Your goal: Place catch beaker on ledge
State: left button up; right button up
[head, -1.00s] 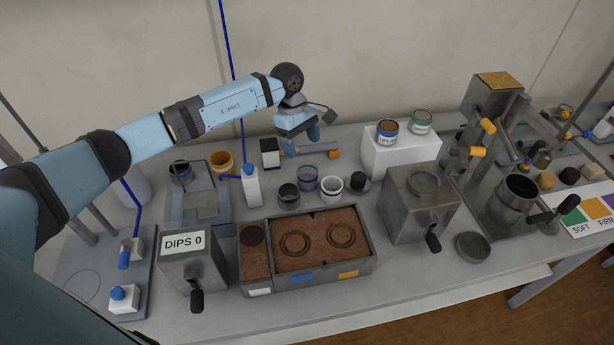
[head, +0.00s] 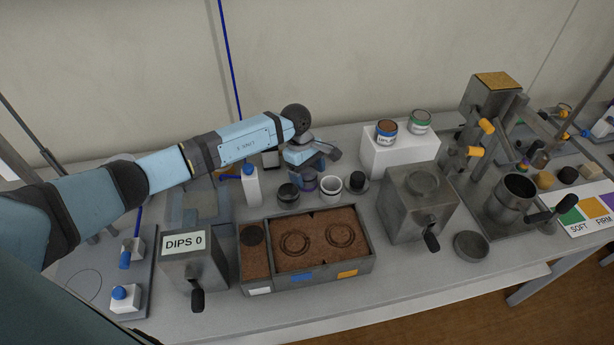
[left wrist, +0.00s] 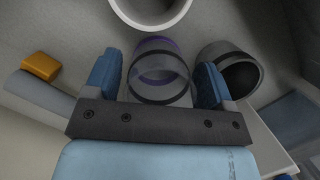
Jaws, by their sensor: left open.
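A clear beaker with a purple band (head: 309,184), likely the catch beaker, stands on the bench between a dark cup and a white cup. The left wrist view shows this beaker (left wrist: 158,72) upright between the two blue fingers of my left gripper (left wrist: 160,80), with a gap on each side. In the head view my left gripper (head: 308,169) is low over the beaker and hides part of it. It is open and holds nothing. I cannot tell which surface is the ledge. My right gripper is out of view.
A dark cup (head: 288,194) and a white cup (head: 330,184) stand close on either side. A white block (head: 401,155) with two tins is behind right. A soil tray (head: 372,262) and a grey box (head: 418,205) are in front. A white bottle (head: 250,187) stands left.

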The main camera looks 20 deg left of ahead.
pick_arm(q)
jog(key=c, duration=0.8)
jog(key=shift+r, duration=0.1)
notch_tip(320, 180, up, 20)
jog(key=shift+s+f, duration=0.1)
jog(key=shift+f, duration=0.05)
